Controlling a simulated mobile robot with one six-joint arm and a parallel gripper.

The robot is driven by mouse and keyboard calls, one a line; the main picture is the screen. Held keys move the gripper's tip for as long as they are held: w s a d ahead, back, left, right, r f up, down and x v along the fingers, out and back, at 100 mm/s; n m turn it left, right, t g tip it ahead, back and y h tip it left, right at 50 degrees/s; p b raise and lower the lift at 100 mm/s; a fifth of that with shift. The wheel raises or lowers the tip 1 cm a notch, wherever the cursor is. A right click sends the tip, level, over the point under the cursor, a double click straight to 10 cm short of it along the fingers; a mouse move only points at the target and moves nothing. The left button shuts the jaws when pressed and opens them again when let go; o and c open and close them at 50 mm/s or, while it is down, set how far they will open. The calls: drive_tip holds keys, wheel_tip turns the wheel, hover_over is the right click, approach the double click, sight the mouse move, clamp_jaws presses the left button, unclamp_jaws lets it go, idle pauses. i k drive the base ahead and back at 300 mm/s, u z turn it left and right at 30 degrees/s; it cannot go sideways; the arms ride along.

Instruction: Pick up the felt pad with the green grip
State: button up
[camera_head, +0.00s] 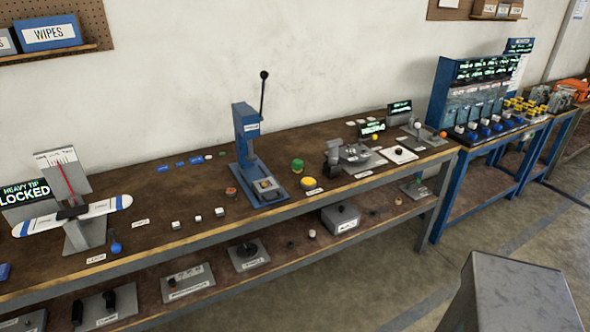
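A small round piece with a green top (298,165) stands on the brown workbench top (330,204), just right of the blue lever press (246,160). It looks like the felt pad with the green grip, but it is too small here to make out the felt. A piece with a yellow top (308,183) lies just in front of it, and a reddish-brown one (231,192) lies left of the press. My gripper is not in view.
A winged stand with a "LOCKED" display (78,206) is at the left. Several small white blocks (198,219) lie between it and the press. Grey apparatus (354,156) stands right of the green piece. A lower shelf (225,292) holds more devices. Open floor (410,280) lies in front.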

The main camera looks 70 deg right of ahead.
sight(297, 164)
drive_tip(key=u, duration=0.45)
drive_tip(key=k, duration=0.9)
drive_tip(key=z, duration=0.7)
